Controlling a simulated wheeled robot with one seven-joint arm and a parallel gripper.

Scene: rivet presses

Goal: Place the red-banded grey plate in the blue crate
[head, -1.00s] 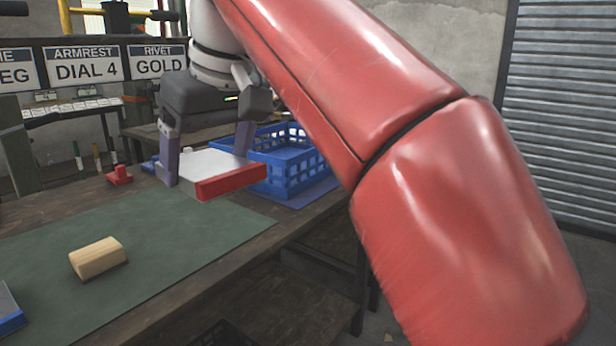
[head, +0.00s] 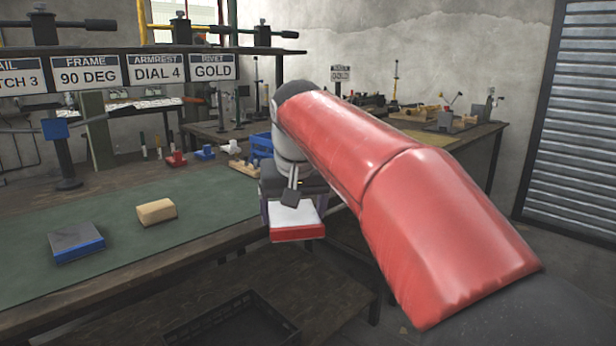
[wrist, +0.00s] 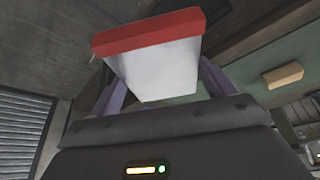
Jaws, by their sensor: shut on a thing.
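The red-banded grey plate (head: 297,217) is pale on top with a red band along its near edge. My gripper (head: 293,203) is shut on it and holds it up off the table, near the table's right edge. The blue crate (head: 262,144) is mostly hidden behind my arm in the head view; only a blue part shows left of the arm. It is not seen in the wrist view.
A blue-banded grey plate (head: 76,242) and a wooden block (head: 156,211) lie on the green mat (head: 120,275). Red (head: 175,159) and blue (head: 204,152) small parts stand behind it. A dark tray (head: 235,322) is below the table. Signs hang at the upper left.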

